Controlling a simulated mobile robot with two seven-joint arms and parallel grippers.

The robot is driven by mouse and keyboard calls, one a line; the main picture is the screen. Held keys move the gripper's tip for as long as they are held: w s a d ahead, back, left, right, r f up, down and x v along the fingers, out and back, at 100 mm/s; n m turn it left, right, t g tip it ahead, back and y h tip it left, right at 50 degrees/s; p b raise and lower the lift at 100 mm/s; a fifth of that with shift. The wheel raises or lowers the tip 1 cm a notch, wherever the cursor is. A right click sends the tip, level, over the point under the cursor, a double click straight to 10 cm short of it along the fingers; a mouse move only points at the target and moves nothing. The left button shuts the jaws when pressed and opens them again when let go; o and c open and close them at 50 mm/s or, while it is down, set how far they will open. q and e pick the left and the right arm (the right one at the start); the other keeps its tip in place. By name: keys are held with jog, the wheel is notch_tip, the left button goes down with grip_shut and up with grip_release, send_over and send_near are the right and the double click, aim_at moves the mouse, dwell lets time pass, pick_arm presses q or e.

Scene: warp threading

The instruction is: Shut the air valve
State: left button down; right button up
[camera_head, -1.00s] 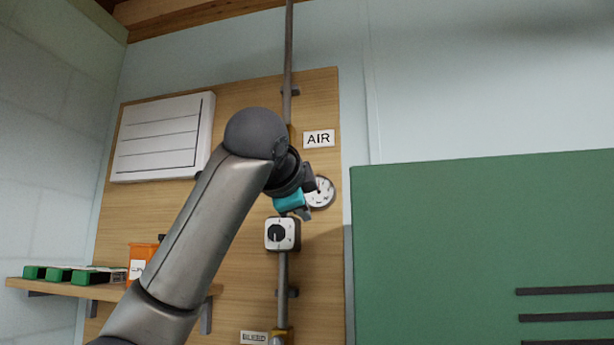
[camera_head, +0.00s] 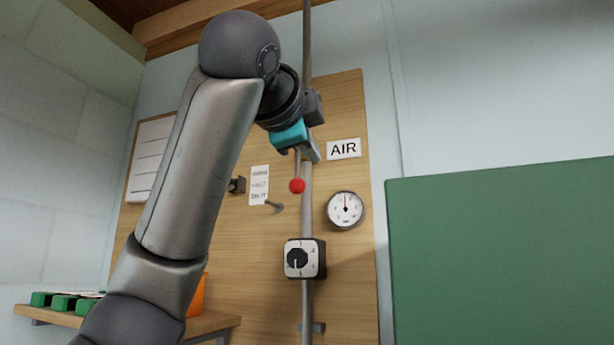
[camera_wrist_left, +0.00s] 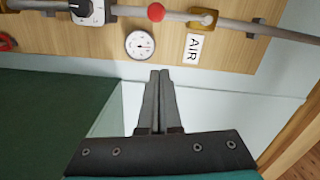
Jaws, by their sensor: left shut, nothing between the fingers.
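The air valve has a brass body (camera_wrist_left: 203,19) on a grey vertical pipe (camera_head: 307,225), beside the AIR label (camera_head: 344,148). Its thin lever ends in a red ball knob (camera_head: 297,186), which also shows in the left wrist view (camera_wrist_left: 155,12). The lever lies roughly along the pipe, with the knob toward the regulator. In the head view my arm hides the valve body. My left gripper (camera_head: 313,151) is shut and empty, above the knob in the picture. In the left wrist view its fingertips (camera_wrist_left: 160,73) appear apart from the lever and knob.
A round gauge (camera_head: 346,210) is right of the pipe, and a regulator with a black dial (camera_head: 299,259) is below the knob. A green panel (camera_head: 500,260) stands at the right. A shelf (camera_head: 210,322) with green boxes (camera_head: 63,302) is at lower left.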

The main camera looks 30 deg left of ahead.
aim_at(299, 165)
pick_arm(q)
jog(key=w+a+p, duration=0.4)
jog(key=w+a, duration=0.2)
jog(key=w, duration=0.3)
jog(key=shift+a+f, duration=0.35)
jog(key=shift+f, duration=0.1)
jog(key=shift+s+a, duration=0.1)
jog(key=shift+s, duration=0.1)
